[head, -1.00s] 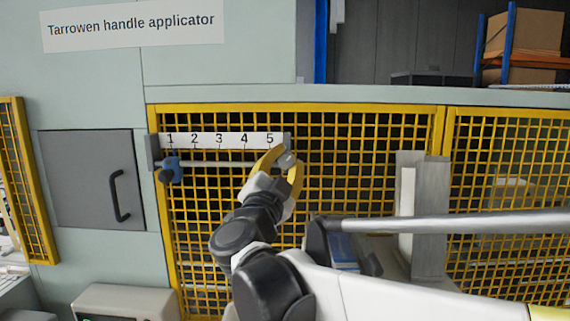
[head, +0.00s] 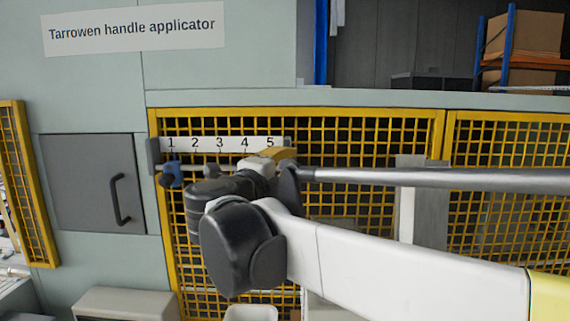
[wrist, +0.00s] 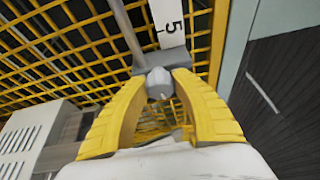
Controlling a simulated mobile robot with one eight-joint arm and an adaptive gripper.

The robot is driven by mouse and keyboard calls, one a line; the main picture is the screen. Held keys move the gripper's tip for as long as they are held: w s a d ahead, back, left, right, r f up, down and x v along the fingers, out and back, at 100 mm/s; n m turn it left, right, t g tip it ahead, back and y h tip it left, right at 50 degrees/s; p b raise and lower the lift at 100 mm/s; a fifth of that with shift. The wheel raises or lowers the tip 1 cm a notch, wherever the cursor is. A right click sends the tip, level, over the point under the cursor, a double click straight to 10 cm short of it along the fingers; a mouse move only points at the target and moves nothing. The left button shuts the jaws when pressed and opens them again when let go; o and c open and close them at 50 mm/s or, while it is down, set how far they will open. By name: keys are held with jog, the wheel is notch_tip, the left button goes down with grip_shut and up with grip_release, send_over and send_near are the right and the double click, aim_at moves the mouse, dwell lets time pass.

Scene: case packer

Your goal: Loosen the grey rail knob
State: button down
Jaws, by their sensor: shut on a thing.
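The grey rail knob (wrist: 158,84) sits at the end of the rail (wrist: 128,34), beside the 5 on the number strip (wrist: 170,20). In the wrist view, my gripper (wrist: 160,77) has its yellow fingers closed on both sides of the knob. In the head view, my gripper (head: 275,156) is at the right end of the strip (head: 208,144), and my wrist and arm hide the knob and most of the rail. A blue slider (head: 172,171) with a dark knob sits on the rail under the 1.
Yellow mesh guard panels (head: 370,113) stand close behind the rail. A grey door (head: 90,182) with a black handle is at the left. A pale upright block (head: 408,215) stands right of the rail, behind my arm.

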jog(key=shift+m, duration=0.6)
jog(key=c, duration=1)
grip_release()
jog(key=shift+g, duration=0.3)
jog(key=shift+c, duration=0.2)
jog(key=v, duration=1.2)
